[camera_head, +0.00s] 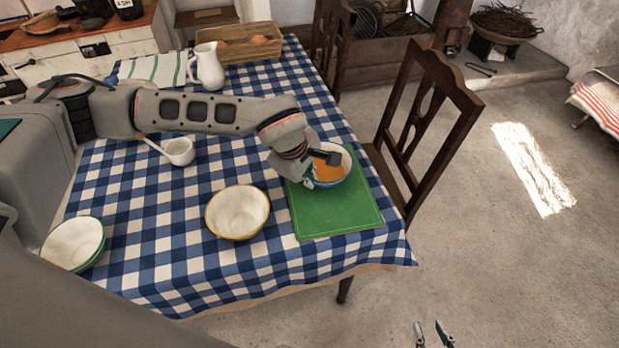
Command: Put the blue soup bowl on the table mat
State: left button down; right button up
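The blue soup bowl (347,161), white inside with a blue outer wall and orange soup, is over the far part of the green table mat (338,214). Whether it rests on the mat or is held just above it, I cannot tell. My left gripper (310,178) is at the bowl's left rim, partly covering it. Its fingers are too hidden to show whether they grip the rim. My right gripper (432,334) shows only its two fingertips at the bottom edge, spread apart and empty, over the floor.
A yellow-rimmed bowl (238,212) stands left of the mat, and green-rimmed bowls (74,244) at the table's left edge. A wooden chair (424,117) is at the right.

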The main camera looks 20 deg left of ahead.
pick_arm(q)
jog(key=shift+r, duration=0.1)
jog(key=c, duration=2.3)
grip_release()
jog(key=shift+r, duration=0.35)
jog(key=v, duration=1.1)
jog(key=shift+s+r+p, duration=0.1)
jog(key=shift+p, duration=0.25)
